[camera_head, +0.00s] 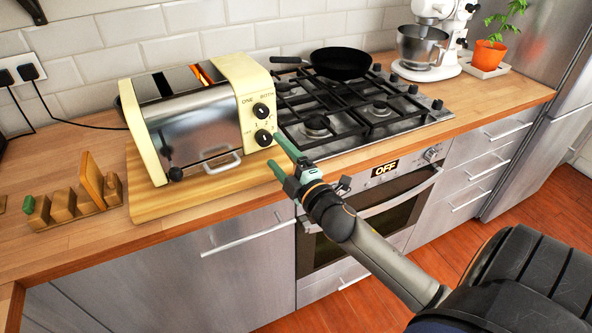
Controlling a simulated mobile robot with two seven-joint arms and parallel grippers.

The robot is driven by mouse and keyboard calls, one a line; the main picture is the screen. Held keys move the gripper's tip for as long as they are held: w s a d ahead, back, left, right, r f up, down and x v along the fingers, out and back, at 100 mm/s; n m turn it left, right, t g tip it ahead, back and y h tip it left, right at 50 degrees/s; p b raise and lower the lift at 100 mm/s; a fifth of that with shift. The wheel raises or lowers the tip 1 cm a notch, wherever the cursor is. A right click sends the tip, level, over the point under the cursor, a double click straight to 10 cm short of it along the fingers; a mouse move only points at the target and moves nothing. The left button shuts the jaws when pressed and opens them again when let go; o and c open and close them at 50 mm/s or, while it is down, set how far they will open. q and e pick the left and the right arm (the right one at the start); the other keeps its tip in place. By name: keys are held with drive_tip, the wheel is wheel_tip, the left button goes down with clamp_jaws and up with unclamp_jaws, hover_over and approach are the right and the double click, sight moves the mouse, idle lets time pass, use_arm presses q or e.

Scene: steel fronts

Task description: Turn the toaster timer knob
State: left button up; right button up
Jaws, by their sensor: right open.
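A cream and steel toaster (190,122) stands on a wooden board on the counter at the left. Its right end panel carries two black knobs: an upper knob (261,111) and a lower knob (263,137). The slots on top glow orange at one side. My right gripper (279,158) is open and empty, with its green fingers pointing at the panel just below and right of the lower knob. Whether a fingertip touches the knob or the panel I cannot tell. My left gripper is not in view.
A gas hob (353,113) with a black pan (340,63) lies right of the toaster. A white stand mixer (428,45) and a potted plant (489,55) stand behind right. A wooden rack (75,204) is at the left. The oven (368,205) is below the hob.

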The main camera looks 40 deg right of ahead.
drive_tip(key=s+b, duration=0.1)
drive_tip(key=s, duration=0.7)
drive_tip(key=shift+s+a+f, duration=0.15)
drive_tip(key=shift+a+f, duration=0.1)
drive_tip(key=shift+a, duration=0.15)
drive_tip(key=w+a+f+m+t+y+b, duration=0.1)
drive_tip(key=a+f+m+t+y+b, duration=0.15)
drive_tip(key=a+y, duration=0.35)
drive_tip(key=m+t+h+b, duration=0.2)
drive_tip(key=m+h, duration=0.6)
drive_tip(key=m, duration=0.6)
approach(266, 143)
drive_tip(key=shift+n+g, duration=0.25)
drive_tip(key=shift+g, duration=0.1)
drive_tip(key=x, duration=0.9)
drive_tip(key=shift+r, duration=0.35)
